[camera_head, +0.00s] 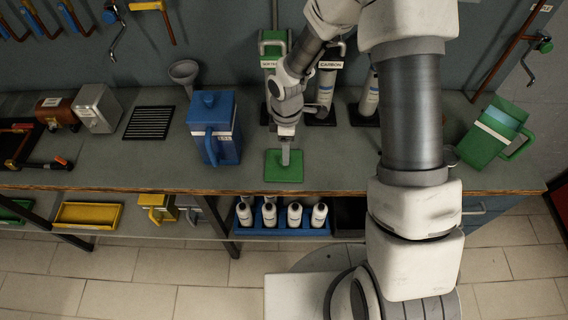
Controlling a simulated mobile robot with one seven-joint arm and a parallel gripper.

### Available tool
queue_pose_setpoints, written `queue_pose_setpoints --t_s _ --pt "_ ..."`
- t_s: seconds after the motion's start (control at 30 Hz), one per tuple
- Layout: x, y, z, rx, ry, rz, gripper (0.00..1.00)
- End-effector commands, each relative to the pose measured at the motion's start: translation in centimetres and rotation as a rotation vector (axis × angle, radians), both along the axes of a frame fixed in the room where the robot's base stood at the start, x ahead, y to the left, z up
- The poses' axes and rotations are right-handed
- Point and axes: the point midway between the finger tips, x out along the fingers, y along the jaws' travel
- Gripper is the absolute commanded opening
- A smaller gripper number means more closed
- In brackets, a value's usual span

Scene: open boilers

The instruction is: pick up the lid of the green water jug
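A flat green square lid (283,174) lies on the grey workbench close to its front edge. The green water jug (493,137), with a white band and a side handle, stands apart from it at the right end of the bench and looks slanted in the view. My gripper (285,161) points down over the middle of the lid, with its tip at or just above it. The gripper covers the lid's centre, so any knob there is hidden. I cannot tell whether the fingers are open or closed on anything.
A blue jug (216,130) stands left of my gripper. Labelled filter cylinders (325,92) stand behind it. A grey funnel (184,73) and black grate (149,122) are farther left. The shelf below holds white bottles (294,214) and a yellow tray (88,215). The bench right of the lid is partly hidden by my arm.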

Motion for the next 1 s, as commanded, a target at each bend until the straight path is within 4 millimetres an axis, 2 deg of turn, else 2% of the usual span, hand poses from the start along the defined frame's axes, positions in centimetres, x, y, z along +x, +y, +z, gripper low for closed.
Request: queue_pose_setpoints --t_s 0.4,0.73,0.77,1.0 --pt "0.2 0.6 -4.5 -0.001 0.001 0.001 0.69" --pt "0.2 0.6 -5.1 -0.001 0.0 0.0 0.69" --pt "0.2 0.6 -5.1 -0.001 0.0 0.0 0.66" --pt "0.2 0.6 -5.1 -0.001 0.0 0.0 0.22"
